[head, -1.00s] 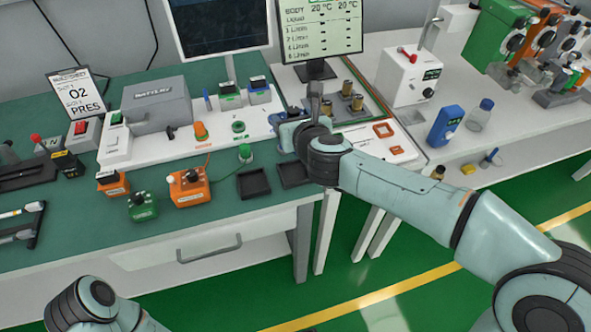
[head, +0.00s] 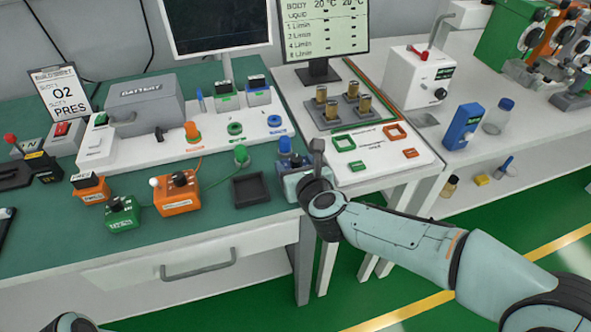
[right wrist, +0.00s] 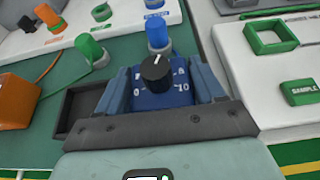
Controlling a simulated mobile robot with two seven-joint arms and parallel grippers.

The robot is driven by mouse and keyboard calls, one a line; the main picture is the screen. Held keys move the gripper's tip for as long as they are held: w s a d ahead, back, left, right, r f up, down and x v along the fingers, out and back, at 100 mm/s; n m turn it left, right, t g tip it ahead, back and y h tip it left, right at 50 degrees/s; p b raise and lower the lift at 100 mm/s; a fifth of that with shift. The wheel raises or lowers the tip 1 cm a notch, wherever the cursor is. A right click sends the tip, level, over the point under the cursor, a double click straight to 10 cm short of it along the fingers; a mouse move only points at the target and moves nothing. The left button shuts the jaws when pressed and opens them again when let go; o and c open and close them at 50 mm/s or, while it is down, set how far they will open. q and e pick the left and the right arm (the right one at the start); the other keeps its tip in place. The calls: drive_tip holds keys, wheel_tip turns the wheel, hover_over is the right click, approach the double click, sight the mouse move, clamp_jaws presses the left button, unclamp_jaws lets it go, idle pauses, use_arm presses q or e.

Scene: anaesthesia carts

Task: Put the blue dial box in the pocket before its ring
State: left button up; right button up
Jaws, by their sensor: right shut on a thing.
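My right gripper (head: 292,178) is over the right end of the green bench, near its front edge. In the right wrist view its jaws (right wrist: 165,95) are shut on the blue dial box (right wrist: 165,97), which has a black dial and white marks. The blue ring (head: 274,121) is on the white panel behind, with a blue plug (right wrist: 158,36) standing between ring and box. The pocket before the blue ring is hidden under my gripper and the box, so I cannot tell whether the box touches it. My left gripper is out of view.
An empty black pocket (head: 251,190) lies just left, with a green plug (head: 241,155) behind it. Orange (head: 178,194) and green (head: 122,214) boxes stand farther left. A white board (head: 375,157) with coloured frames is close on the right.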

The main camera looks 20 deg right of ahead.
drive_tip(key=shift+r, duration=0.1)
drive_tip(key=o, duration=1.6)
drive_tip(key=shift+f, duration=0.2)
